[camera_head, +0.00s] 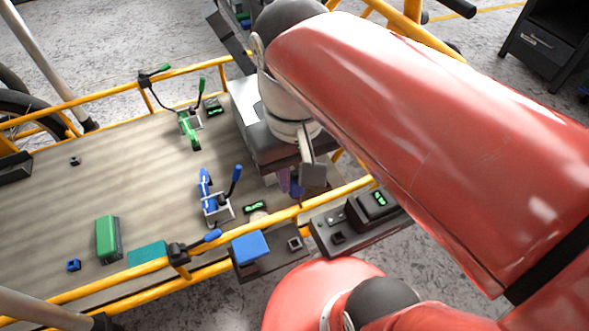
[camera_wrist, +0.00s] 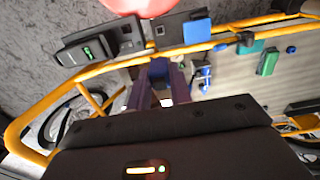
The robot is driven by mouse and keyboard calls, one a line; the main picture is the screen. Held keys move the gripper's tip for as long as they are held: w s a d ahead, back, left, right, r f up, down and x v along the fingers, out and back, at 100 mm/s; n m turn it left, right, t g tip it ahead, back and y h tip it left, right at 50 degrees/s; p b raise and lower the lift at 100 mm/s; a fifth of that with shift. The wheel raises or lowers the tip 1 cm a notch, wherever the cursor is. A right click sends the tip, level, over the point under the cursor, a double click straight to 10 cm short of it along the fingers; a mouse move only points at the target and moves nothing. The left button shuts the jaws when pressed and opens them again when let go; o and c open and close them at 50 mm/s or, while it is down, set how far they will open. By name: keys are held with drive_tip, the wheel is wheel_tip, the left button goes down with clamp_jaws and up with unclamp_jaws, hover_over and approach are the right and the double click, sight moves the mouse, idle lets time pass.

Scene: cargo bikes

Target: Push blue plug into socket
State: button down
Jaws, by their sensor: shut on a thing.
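My gripper (camera_head: 290,183) is below my wrist, over the cargo bed's near right rail, partly hidden by my arm. In the wrist view its two dark purple fingers (camera_wrist: 165,92) are shut on a dark blue piece, which looks like the blue plug (camera_wrist: 159,71). A square socket (camera_head: 295,243) sits on the dark panel outside the rail, right of a blue block. It also shows in the wrist view (camera_wrist: 160,31), apart from the plug. A second dark square opening (camera_head: 338,237) is on the panel with the green display. The plug's tip is not clear.
The yellow rail (camera_head: 320,203) runs between the bed and the panels. A blue-handled clamp (camera_head: 215,205) and a green-handled clamp (camera_head: 190,125) stand on the bed (camera_head: 120,185). The blue block (camera_head: 250,247) is beside the socket. A green block (camera_head: 108,240) lies left.

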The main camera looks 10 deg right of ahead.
sight(295, 172)
drive_tip(key=shift+r+p, duration=1.4)
drive_tip(key=shift+r, duration=0.35)
drive_tip(key=shift+w, duration=0.1)
